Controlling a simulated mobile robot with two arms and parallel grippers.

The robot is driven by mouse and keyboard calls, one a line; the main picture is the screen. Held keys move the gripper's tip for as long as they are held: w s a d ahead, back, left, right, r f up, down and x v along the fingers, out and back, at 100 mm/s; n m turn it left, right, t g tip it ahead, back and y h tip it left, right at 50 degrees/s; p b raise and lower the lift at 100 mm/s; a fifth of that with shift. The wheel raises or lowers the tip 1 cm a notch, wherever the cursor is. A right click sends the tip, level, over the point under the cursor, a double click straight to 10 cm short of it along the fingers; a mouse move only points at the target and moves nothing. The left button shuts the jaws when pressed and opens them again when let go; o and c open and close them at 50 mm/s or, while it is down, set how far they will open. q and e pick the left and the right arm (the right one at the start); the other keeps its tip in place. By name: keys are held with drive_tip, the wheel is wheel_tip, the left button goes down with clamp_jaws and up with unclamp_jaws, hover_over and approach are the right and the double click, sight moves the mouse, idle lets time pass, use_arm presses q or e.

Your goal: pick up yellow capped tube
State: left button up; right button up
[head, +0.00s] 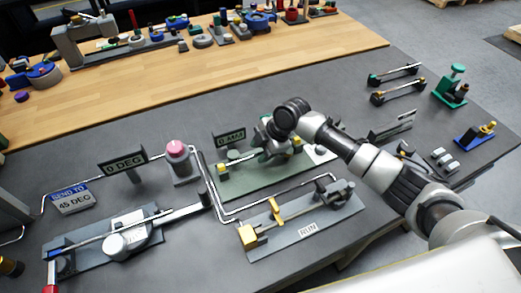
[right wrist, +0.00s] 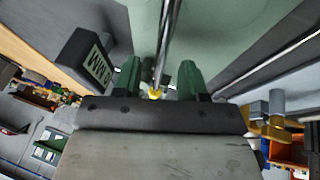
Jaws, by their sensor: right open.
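A thin metal tube (right wrist: 166,40) with a yellow end (right wrist: 156,93) runs between the two green fingers of my right gripper (right wrist: 158,78) in the right wrist view. The fingers are open, with gaps beside the tube. In the head view, my right gripper (head: 267,150) is low over the green-grey plate (head: 235,183) and hides part of what lies there. A yellow piece (head: 221,168) shows at the plate's left end. Another rod with yellow end pieces (head: 398,91) stands at the back right. My left gripper is not in view.
A "0 MM" sign (head: 229,137) stands close behind the plate. The RUN fixture (head: 308,229) with a bent tube is in front, and a pink-topped post (head: 178,150) stands left. Bare grey table (head: 310,85) lies behind the gripper.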

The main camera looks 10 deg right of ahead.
sight(260, 154)
drive_tip(key=shift+w+a+f, duration=0.1)
drive_tip(key=shift+a+f, duration=0.1)
drive_tip(key=shift+f, duration=0.3)
clamp_jaws()
drive_tip(key=shift+r, duration=0.15)
drive_tip(key=shift+r+b, duration=0.3)
drive_tip(key=shift+r, duration=0.25)
wheel_tip(260, 154, up, 3)
drive_tip(key=shift+f+b, duration=0.1)
drive_tip(key=shift+b, duration=0.4)
drive_tip(key=s+d+r+b, duration=0.2)
drive_tip(key=d+r, duration=0.5)
drive_tip(key=d, duration=0.4)
drive_tip(key=shift+s+d+b, duration=0.15)
drive_tip(key=shift+s+b, duration=0.15)
drive_tip(key=shift+b, duration=0.05)
